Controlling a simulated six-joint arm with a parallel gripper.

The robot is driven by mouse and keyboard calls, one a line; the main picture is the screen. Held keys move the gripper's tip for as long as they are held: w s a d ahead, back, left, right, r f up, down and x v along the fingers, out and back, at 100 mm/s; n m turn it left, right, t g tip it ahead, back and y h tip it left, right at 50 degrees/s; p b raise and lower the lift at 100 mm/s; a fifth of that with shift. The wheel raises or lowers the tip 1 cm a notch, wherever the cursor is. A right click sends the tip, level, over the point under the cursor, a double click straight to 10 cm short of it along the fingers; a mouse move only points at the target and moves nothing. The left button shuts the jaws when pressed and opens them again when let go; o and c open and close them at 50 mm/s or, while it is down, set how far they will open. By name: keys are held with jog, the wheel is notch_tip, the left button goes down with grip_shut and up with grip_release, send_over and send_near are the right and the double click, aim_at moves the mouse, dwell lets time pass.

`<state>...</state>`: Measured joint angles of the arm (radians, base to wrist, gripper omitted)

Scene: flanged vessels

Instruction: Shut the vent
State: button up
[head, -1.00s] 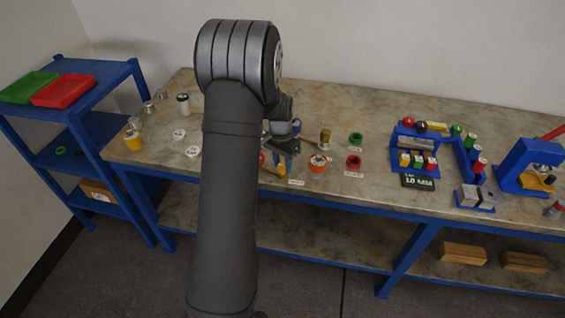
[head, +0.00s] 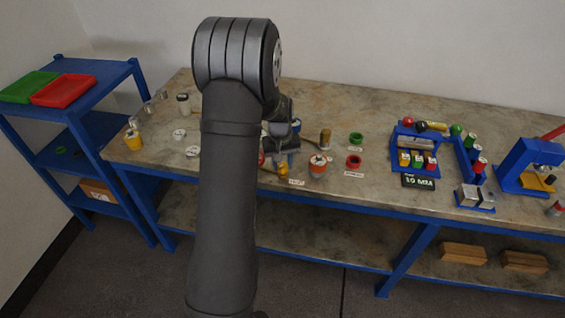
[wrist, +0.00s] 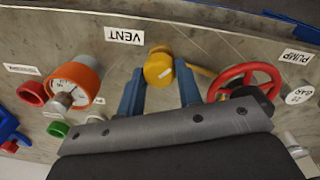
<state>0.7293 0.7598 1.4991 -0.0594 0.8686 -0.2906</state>
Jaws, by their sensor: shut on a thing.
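The vent's yellow knob (wrist: 158,68), with a pale mark on its face, sits by the label VENT (wrist: 125,36) in the wrist view. A yellowish bar (wrist: 203,69) shows to its right, partly behind a finger. My gripper (wrist: 160,75) has its two blue fingers on either side of the knob and is shut on it. In the head view the yellow vent part (head: 281,171) shows small below my gripper (head: 284,158), partly hidden by my arm.
A red handwheel (wrist: 245,80) by the PUMP label stands close right of my gripper in the wrist view. An orange-rimmed gauge (wrist: 78,80) stands to the left, with red (wrist: 32,93) and green (wrist: 57,129) rings beyond it.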

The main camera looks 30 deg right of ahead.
aim_at(281, 167)
jog(key=n, duration=0.4)
jog(key=shift+n, duration=2.2)
jog(key=o, duration=1)
jog(key=r, duration=1.7)
jog(key=shift+s+a+r, duration=0.2)
jog(key=shift+a+r, duration=0.05)
jog(key=shift+a, duration=0.1)
